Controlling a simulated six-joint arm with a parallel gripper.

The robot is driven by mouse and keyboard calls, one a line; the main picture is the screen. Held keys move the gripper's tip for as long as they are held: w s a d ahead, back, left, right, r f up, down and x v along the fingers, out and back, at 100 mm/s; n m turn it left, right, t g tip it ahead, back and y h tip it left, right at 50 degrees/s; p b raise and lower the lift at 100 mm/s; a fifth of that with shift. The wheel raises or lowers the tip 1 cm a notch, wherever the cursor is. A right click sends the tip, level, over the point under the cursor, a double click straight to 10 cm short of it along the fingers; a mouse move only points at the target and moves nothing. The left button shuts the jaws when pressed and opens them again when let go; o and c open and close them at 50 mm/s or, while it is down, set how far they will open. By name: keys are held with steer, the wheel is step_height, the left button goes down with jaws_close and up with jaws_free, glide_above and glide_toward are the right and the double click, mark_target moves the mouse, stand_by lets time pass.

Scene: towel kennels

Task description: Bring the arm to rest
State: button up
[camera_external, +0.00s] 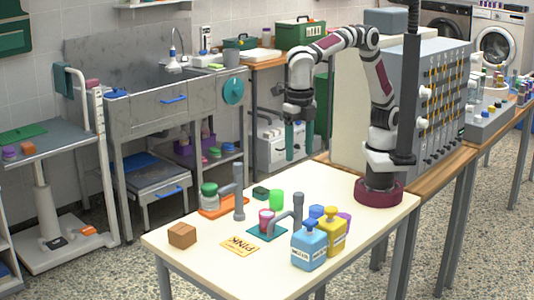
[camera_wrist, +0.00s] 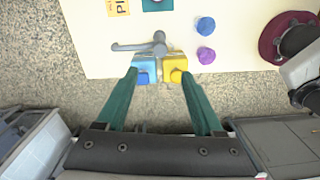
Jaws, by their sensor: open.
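My arm stands on a dark red round base (camera_external: 379,192) at the right end of the cream table (camera_external: 190,262). My gripper (camera_external: 300,142) hangs in the air, its green fingers pointing down, well above the tabletop. In the wrist view my gripper (camera_wrist: 158,84) has its two green fingers spread apart with nothing held between them. A blue bottle (camera_external: 309,247) and a yellow bottle (camera_external: 333,236) stand on the table. Both bottles appear between the fingertips in the wrist view, but lower down and apart from them.
A dark vertical post (camera_external: 409,100) stands close beside my arm.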

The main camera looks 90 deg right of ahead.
step_height(320, 180, up, 4)
steer(key=shift+f, duration=0.25)
steer(key=s+d+m, duration=0.4)
steer(key=d+m, duration=0.8)
steer(key=d, duration=0.2)
steer(key=s+d+f+m+y, duration=0.1)
steer(key=s+d+f+m, duration=0.3)
steer(key=s+m, duration=0.3)
steer(key=s+d+f+m+y, duration=0.1)
steer(key=s+d+f+m, duration=0.3)
steer(key=m, duration=0.8)
steer(key=s+d, duration=0.2)
steer(key=d, duration=0.1)
steer(key=shift+s+f, duration=0.35)
steer(key=shift+s, duration=0.05)
steer(key=shift+w, duration=0.1)
